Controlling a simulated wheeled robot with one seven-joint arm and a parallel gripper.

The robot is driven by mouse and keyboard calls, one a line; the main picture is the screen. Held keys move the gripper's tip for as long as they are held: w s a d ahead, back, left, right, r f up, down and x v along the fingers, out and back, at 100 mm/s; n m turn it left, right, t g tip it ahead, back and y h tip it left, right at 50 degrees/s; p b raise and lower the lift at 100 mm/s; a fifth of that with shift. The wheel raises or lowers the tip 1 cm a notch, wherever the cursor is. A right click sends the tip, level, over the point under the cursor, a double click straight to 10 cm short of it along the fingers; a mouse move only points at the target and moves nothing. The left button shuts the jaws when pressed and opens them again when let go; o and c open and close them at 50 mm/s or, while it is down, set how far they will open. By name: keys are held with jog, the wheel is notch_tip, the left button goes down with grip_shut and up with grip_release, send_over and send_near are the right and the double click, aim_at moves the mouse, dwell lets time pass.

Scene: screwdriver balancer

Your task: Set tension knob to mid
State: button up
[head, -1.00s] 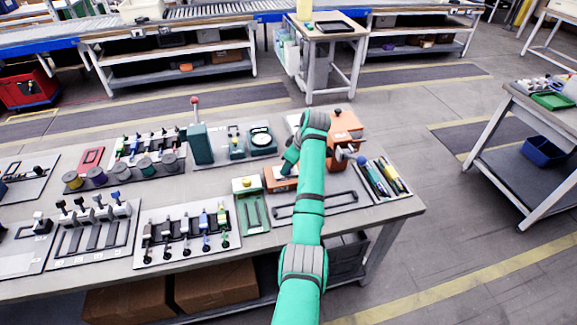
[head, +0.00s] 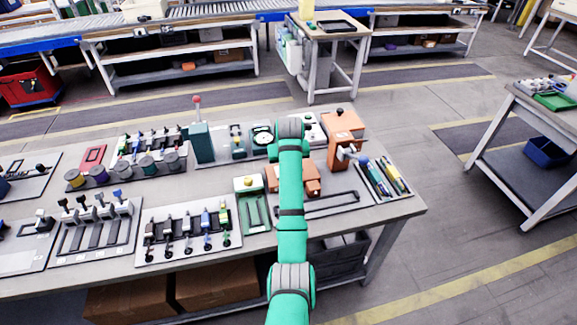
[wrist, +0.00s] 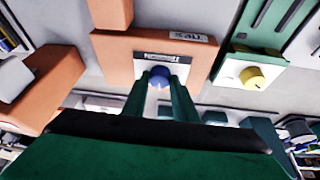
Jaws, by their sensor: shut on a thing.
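A blue round knob (wrist: 159,74) sits on the pale front face of an orange housing (wrist: 113,58) in the wrist view. A small dark-lettered label lies directly above the knob, and another label is on the housing's edge. The two green fingers of my gripper (wrist: 161,88) are shut on the knob, one on each side. The knob's pointer or scale marks cannot be made out. In the head view, the low orange housing (head: 311,180) shows to the right of my arm, which hides the knob and most of my gripper.
A green unit with a yellow knob (wrist: 252,77) stands close beside the housing. A taller orange unit (head: 344,135) with a grey, blue-tipped arm stands to the right, near a tray of coloured tools (head: 384,178).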

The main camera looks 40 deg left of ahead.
jog(key=shift+m, duration=0.6)
jog(key=o, duration=1)
jog(key=shift+o, duration=0.2)
jog(key=v, duration=1.1)
jog(key=shift+s+a, duration=0.15)
jog(key=shift+a, duration=0.1)
